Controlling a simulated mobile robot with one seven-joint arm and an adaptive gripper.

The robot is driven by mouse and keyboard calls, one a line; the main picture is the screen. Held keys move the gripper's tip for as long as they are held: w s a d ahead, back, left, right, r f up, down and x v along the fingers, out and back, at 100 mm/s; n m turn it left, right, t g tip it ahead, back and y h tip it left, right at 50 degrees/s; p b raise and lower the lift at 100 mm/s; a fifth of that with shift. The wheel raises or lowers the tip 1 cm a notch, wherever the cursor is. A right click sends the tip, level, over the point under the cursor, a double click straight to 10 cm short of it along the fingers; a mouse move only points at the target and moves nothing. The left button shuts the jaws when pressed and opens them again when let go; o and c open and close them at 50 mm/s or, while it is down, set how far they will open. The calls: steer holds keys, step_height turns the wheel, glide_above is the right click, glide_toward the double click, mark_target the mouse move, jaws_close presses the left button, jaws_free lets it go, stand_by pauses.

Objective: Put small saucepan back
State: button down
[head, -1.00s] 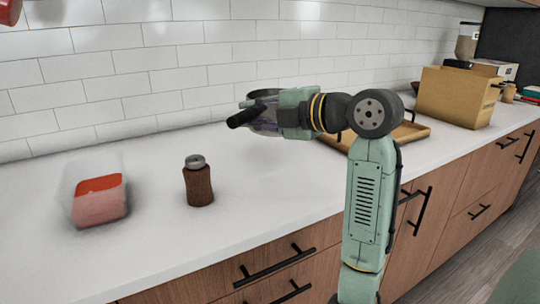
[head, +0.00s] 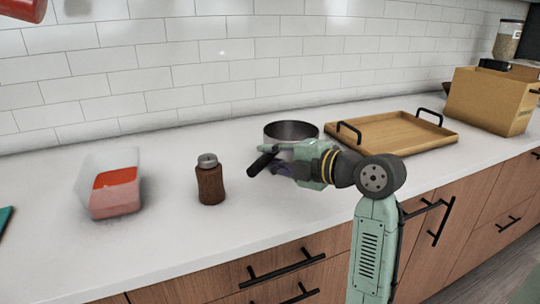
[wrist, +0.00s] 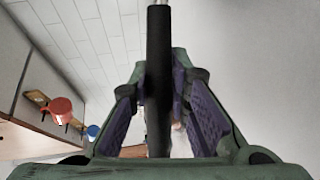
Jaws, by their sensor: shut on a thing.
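The small saucepan (head: 291,130) is a dark metal pot with a black handle, at the middle of the head view. It appears low over or on the white counter; my gripper hides its base, so I cannot tell if it touches. My gripper (head: 280,168) is shut on the handle (head: 262,160), which sticks out past the fingers to the left. In the wrist view the black handle (wrist: 158,70) stands between the purple pads of my gripper (wrist: 160,105).
A wooden tray (head: 390,134) lies close to the right of the pot. A brown grinder (head: 210,184) and a clear container with red contents (head: 113,185) stand to the left. A cardboard box (head: 490,102) is far right. The tiled wall (head: 200,60) closes the back.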

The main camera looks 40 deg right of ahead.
steer(key=shift+f, duration=0.1)
steer(key=c, duration=1.5)
jaws_free()
steer(key=b+v, duration=0.2)
steer(key=v, duration=1)
steer(key=shift+b, duration=0.35)
